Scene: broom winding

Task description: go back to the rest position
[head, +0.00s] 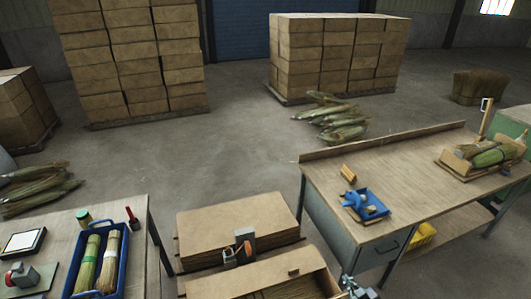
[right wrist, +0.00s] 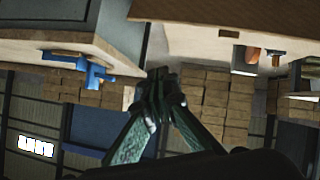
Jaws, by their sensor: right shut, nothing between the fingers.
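My right gripper (head: 355,288) shows at the bottom edge of the head view, below the wooden workbench (head: 385,170) and beside the open cardboard box (head: 270,285). In the right wrist view its dark fingers (right wrist: 160,85) come together at the tips, with nothing held. That view looks upside down, with the bench and a box edge along the top. My left gripper is in neither view.
A blue tool (head: 365,203) sits on the workbench, with a wooden holder of broom straw (head: 485,155) farther right. A blue tray (head: 100,260) of bundles lies on the left table. A tape dispenser (head: 240,248) rests by stacked cardboard.

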